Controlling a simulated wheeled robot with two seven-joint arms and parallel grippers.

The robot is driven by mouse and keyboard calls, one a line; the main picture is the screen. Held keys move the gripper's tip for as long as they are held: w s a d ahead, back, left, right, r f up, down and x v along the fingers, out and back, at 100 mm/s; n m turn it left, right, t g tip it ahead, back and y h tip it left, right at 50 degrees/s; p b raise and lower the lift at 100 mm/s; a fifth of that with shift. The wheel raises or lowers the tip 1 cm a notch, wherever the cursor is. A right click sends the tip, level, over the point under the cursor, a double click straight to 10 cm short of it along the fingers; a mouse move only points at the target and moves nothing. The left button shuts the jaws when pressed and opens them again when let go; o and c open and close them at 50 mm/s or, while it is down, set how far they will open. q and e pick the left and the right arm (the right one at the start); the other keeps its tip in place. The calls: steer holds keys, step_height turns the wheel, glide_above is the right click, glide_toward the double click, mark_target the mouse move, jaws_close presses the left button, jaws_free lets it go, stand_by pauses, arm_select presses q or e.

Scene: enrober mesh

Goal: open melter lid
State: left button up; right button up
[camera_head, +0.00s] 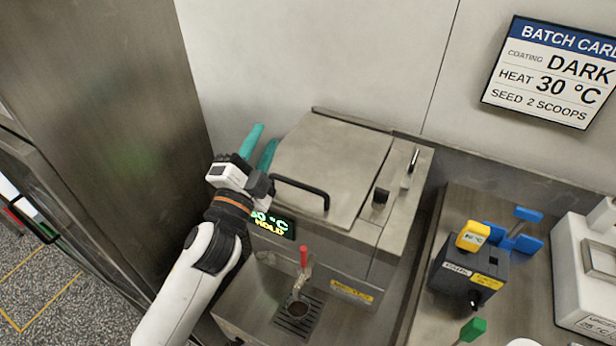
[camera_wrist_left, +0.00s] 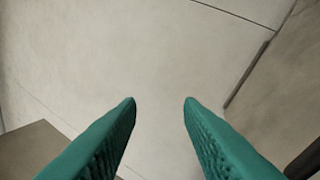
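The melter (camera_head: 345,245) is a steel box with a flat lid (camera_head: 335,160) that lies shut on its top. A black bar handle (camera_head: 302,188) runs along the lid's front left edge. My left gripper (camera_head: 260,145) is at the lid's left side, behind and left of the handle, with its teal fingers pointing away toward the wall. In the left wrist view the two fingers (camera_wrist_left: 160,100) stand apart with nothing between them. A lid edge and a dark bit that may be the handle show at that view's right. My right gripper is in neither view.
A lit display (camera_head: 270,224) and a red-handled tap (camera_head: 304,258) are on the melter's front. A black box (camera_head: 467,275) with a yellow top stands on the right counter, near blue parts (camera_head: 520,240) and a white machine (camera_head: 590,270). A tall steel cabinet (camera_head: 100,110) is close on the left.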

arm_select(q)
steer(key=s+d+r+m+g+h, duration=0.1)
steer(key=d+r+m+g+h, duration=0.2)
steer(key=d+r+m+h, duration=0.8)
steer(key=s+m+g+h, duration=0.2)
steer(key=m+g+h, duration=0.35)
steer(key=m, duration=0.55)
steer(key=m+g+y, duration=1.2)
steer(key=m+y, duration=0.5)
steer(key=m, duration=0.4)
glide_toward(312, 189)
steer(key=p+x, duration=0.5)
steer(key=x, duration=0.1)
steer(key=shift+d+f, duration=0.4)
steer(key=shift+f, duration=0.4)
